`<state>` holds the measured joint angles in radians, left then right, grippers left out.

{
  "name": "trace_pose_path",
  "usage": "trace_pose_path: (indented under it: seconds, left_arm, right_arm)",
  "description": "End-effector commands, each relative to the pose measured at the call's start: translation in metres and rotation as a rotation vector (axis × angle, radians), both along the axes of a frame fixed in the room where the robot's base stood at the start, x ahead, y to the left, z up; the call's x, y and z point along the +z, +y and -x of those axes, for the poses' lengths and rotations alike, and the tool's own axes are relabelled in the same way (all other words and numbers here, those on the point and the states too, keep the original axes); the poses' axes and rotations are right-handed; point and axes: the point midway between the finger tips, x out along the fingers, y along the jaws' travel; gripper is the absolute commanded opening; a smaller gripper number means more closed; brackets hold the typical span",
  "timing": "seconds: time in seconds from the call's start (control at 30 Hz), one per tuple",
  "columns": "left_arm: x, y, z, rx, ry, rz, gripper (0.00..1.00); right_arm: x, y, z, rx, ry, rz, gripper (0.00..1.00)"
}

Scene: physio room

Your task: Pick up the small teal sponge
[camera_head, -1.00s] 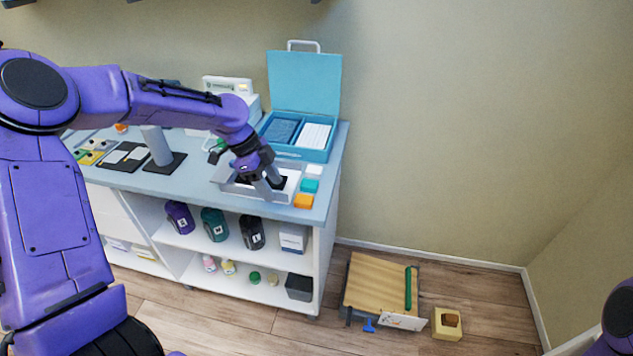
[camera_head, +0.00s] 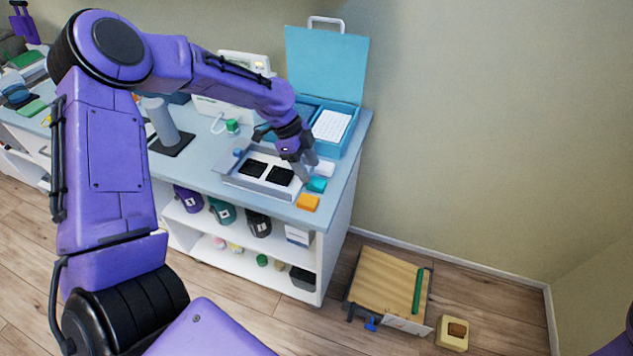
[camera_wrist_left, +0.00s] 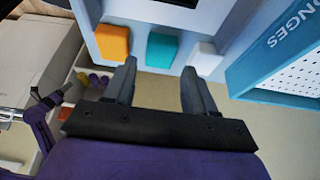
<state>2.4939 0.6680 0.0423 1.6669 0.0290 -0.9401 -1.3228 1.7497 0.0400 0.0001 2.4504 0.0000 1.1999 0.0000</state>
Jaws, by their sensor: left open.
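The small teal sponge (camera_head: 317,185) lies on the counter near its right end, between an orange sponge (camera_head: 307,202) and a white sponge (camera_head: 324,169). My left gripper (camera_head: 305,170) is open and empty, just above and left of the teal sponge in the head view. In the left wrist view the teal sponge (camera_wrist_left: 162,50) sits ahead of the gap between the open fingers (camera_wrist_left: 158,85), with the orange sponge (camera_wrist_left: 113,42) to its left and the white one (camera_wrist_left: 207,58) to its right. My right gripper is not in view.
A grey tray (camera_head: 232,178) with black pads lies left of the sponges. An open teal box (camera_head: 345,148) with a raised lid stands behind them. The counter's right edge (camera_head: 348,182) is close by.

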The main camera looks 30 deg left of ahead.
Motion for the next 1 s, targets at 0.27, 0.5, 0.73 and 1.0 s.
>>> trace_pose_path:
  seconds: [0.27,0.5,0.73,1.0]
  left_arm:
    - [-0.039,-0.017,-0.002,0.003,0.003,-0.001,0.55]
    - [-0.042,-0.017,-0.002,0.004,0.0,-0.001,0.52]
    - [-0.042,-0.017,-0.002,0.005,0.0,-0.001,0.13]
    - [-0.038,-0.017,-0.002,0.005,-0.001,0.0,0.13]
  right_arm:
    - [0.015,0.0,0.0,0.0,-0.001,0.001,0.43]
    - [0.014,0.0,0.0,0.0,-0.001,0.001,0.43]
    - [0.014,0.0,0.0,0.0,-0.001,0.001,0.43]
    - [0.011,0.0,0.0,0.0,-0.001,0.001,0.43]
